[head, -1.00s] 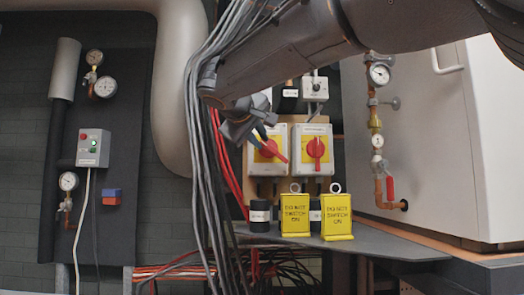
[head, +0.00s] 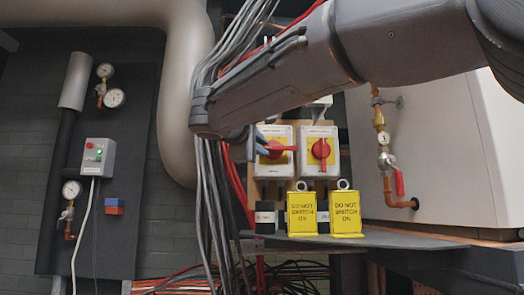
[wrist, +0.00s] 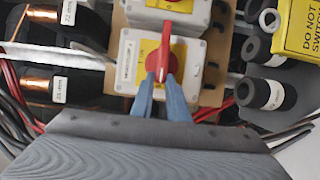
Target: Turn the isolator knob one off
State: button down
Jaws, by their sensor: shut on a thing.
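Two grey isolator boxes with yellow faceplates and red knobs hang side by side on a board. The left knob (head: 276,148) lies with its handle about level, and my gripper (head: 261,138) reaches it from the left. In the wrist view the blue fingers of my gripper (wrist: 160,82) are shut on the handle of this red knob (wrist: 162,50), one on each side. The right knob (head: 321,150) has its handle upright and is untouched. My forearm hides what is above the boxes. I cannot read which box is numbered one.
Two yellow "do not switch on" tags (head: 301,213) (head: 345,213) stand on the grey shelf (head: 390,238) below the boxes. Hanging grey cables (head: 208,190) run close to my gripper on the left. A white cabinet (head: 440,160) and copper pipe (head: 388,185) stand right.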

jog(key=shift+f, duration=0.1)
dwell(0.3)
jog(key=c, duration=1.7)
grip_release()
jog(key=b+v, duration=0.1)
jog(key=v, duration=0.6)
jog(key=shift+s+a, duration=0.15)
jog(key=shift+s, duration=0.2)
